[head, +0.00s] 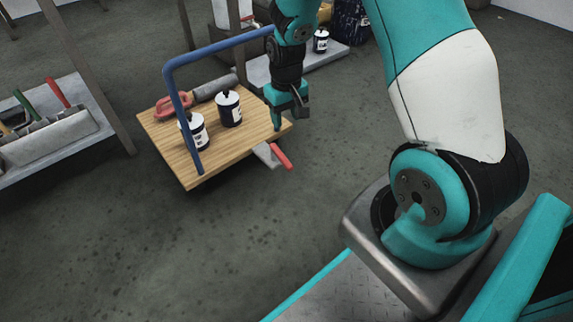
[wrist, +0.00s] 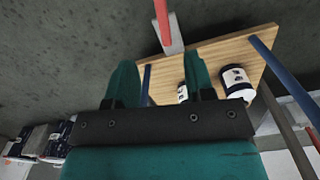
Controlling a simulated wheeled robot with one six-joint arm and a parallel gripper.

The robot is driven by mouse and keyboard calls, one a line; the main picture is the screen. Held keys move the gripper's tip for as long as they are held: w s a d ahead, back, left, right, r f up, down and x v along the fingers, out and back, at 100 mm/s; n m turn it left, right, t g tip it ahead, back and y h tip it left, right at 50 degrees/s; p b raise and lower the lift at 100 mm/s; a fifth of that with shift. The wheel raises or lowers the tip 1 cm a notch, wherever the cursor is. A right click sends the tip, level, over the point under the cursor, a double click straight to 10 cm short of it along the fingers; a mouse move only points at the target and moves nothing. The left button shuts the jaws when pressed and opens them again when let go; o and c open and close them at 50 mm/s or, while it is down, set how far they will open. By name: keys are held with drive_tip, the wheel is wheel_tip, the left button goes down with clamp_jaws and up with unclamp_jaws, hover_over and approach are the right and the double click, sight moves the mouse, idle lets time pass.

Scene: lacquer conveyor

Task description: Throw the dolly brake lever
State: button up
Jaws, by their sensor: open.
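The dolly (head: 165,145) has a pale wooden deck and a blue push handle (head: 168,80). Its brake lever (head: 281,156) has a red grip and a grey bracket (head: 266,154) at the deck's near right edge, pointing down to the right in the head view. My gripper (head: 289,118) is open and empty, above the deck's right corner and apart from the lever. In the wrist view my gripper (wrist: 162,68) shows two teal fingers, with the red lever (wrist: 162,20) beyond their tips at the top and the deck (wrist: 215,52) to the right.
A tool-laden shelf (head: 90,97) stands at left. Another platform with a can (head: 321,40) is behind. The floor in front is clear.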

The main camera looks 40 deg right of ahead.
sight(286, 161)
wheel_tip(286, 161, down, 17)
drive_tip(key=b, duration=1)
clamp_jaws()
